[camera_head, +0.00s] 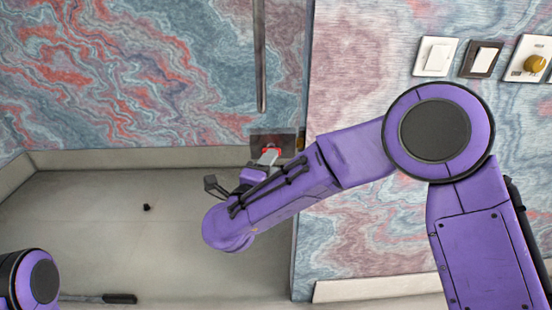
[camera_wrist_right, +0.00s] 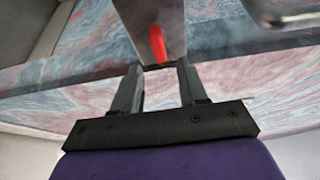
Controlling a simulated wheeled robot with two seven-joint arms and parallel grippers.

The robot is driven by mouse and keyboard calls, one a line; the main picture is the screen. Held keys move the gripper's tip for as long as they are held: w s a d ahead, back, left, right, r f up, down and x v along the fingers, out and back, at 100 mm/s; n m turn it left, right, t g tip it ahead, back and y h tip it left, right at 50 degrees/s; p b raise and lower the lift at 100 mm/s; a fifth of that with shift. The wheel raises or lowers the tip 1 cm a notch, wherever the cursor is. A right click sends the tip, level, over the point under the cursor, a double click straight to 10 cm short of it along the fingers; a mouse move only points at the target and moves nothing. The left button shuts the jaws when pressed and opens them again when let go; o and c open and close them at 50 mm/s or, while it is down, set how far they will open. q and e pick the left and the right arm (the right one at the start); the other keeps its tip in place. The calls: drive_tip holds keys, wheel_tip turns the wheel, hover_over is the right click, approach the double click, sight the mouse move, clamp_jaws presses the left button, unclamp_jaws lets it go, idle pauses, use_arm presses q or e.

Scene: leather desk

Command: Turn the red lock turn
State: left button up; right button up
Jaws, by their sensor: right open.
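The red lock turn (camera_wrist_right: 157,44) is a small red tab on a metal plate (camera_wrist_right: 150,15) in the right wrist view. The tab does not look gripped. In the head view my right arm partly covers the gripper.
A long vertical metal handle (camera_head: 260,60) hangs above the lock plate. Wall switches (camera_head: 435,56) and a panel with a brass knob (camera_head: 535,63) are at upper right. A small dark object (camera_head: 146,207) lies on the bare grey floor (camera_head: 100,235) at left.

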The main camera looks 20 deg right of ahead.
drive_tip(key=v, duration=0.6)
